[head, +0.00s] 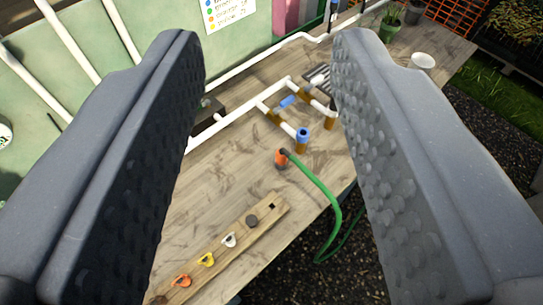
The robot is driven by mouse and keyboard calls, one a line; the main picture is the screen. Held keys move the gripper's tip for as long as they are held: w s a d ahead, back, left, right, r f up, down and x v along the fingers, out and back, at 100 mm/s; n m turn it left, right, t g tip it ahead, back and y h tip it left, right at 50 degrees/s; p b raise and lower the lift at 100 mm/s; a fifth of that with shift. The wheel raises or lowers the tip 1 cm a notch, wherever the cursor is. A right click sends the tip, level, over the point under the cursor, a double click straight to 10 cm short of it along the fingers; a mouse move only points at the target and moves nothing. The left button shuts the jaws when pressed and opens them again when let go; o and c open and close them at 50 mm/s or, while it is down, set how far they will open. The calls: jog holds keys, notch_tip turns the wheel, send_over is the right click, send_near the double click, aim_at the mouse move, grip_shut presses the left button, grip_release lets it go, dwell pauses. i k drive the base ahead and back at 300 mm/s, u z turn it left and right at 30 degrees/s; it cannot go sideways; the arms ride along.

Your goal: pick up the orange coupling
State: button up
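An orange coupling (281,159) stands on the wooden table, with the end of a green hose (322,190) at its top. Its far side is hidden. A smaller orange piece (181,281) sits at the near end of a wooden strip, and I cannot tell whether it is a coupling too. My gripper (268,70) is open, its two grey ridged fingers wide apart at left and right. Nothing is between the finger pads; the table shows beyond and below them.
The wooden strip (268,207) also holds yellow (206,259), white (229,240) and dark (252,221) pieces. A white pipe frame with a blue-topped fitting (303,134) stands beyond the coupling. A white bowl (423,61) is at the back right. The hose droops over the table's right edge.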

aim_at(283, 155)
jog(key=u, duration=2.85)
jog(key=k, duration=1.35)
jog(key=z, duration=2.1)
jog(key=i, duration=1)
jog(key=u, duration=0.05)
